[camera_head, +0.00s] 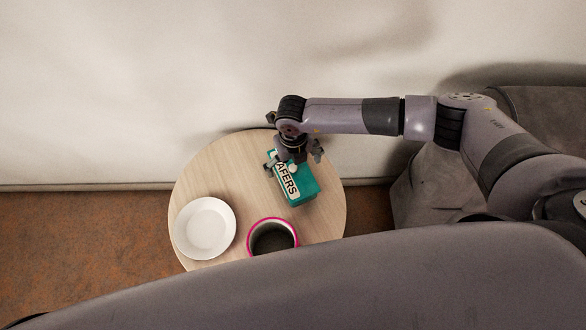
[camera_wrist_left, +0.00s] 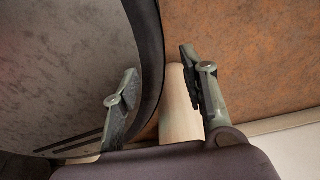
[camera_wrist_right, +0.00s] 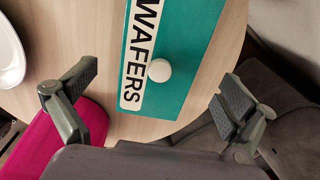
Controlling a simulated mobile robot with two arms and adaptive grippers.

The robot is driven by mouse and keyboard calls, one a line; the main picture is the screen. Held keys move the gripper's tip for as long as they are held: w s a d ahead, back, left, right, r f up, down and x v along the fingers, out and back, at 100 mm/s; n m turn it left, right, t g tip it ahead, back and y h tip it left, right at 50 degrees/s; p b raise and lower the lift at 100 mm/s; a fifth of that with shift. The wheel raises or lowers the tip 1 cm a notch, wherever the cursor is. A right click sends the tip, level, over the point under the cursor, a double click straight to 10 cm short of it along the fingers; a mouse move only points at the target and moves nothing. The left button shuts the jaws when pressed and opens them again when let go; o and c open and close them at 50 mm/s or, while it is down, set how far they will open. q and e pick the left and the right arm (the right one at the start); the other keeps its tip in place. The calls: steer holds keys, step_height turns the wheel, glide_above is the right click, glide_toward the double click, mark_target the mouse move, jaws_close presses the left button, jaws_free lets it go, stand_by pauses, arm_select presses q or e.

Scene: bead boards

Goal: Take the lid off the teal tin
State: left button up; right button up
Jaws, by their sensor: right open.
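The teal tin (camera_head: 304,191) stands on the round wooden table, with a white "WAFERS" label along one side of its top. It also shows in the right wrist view (camera_wrist_right: 183,86). A round white knob (camera_wrist_right: 159,70) sits on its lid; the lid appears to be on the tin. My right gripper (camera_head: 293,159) is above the far end of the tin. In the right wrist view its open fingers (camera_wrist_right: 150,95) are spread wide to either side of the knob, with nothing between them. My left gripper (camera_wrist_left: 160,90) is open and empty, near the table's edge.
A white plate (camera_head: 205,228) lies at the table's left. A pink-rimmed round container (camera_head: 250,228) with a dark inside stands at the front. Bare wooden tabletop (camera_head: 218,170) shows left of the tin. A grey sofa (camera_head: 430,180) is close on the right, and a pale wall is behind.

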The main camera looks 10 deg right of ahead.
step_height(320, 180, down, 2)
steer(key=shift+f, duration=0.1)
